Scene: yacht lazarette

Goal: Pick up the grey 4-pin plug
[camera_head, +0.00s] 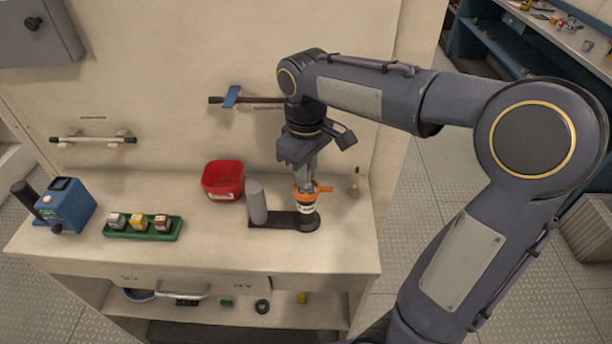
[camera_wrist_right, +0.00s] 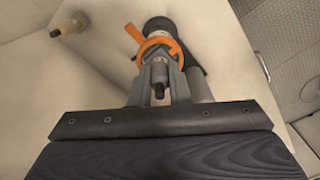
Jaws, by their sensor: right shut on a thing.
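A grey block-shaped plug (camera_head: 117,220) sits at the left end of a green tray (camera_head: 143,236), beside a yellow plug (camera_head: 139,222) and a brown one (camera_head: 162,222). Its pins cannot be made out. My right gripper (camera_head: 305,184) is well to the right of the tray, pointing down and shut on an orange-collared piece (camera_head: 304,199) at the black stand (camera_head: 275,220). In the right wrist view, the orange collar (camera_wrist_right: 158,45) with its side handle shows at the fingertips (camera_wrist_right: 160,60). Whether the piece touches the stand is unclear. My left gripper is out of view.
A red bin (camera_head: 223,180) stands behind, between tray and stand. A grey cylinder (camera_head: 257,202) rises from the stand's left end. A blue device (camera_head: 66,206) is at the far left. A small peg (camera_head: 354,180) stands right of the gripper. The front middle of the bench is clear.

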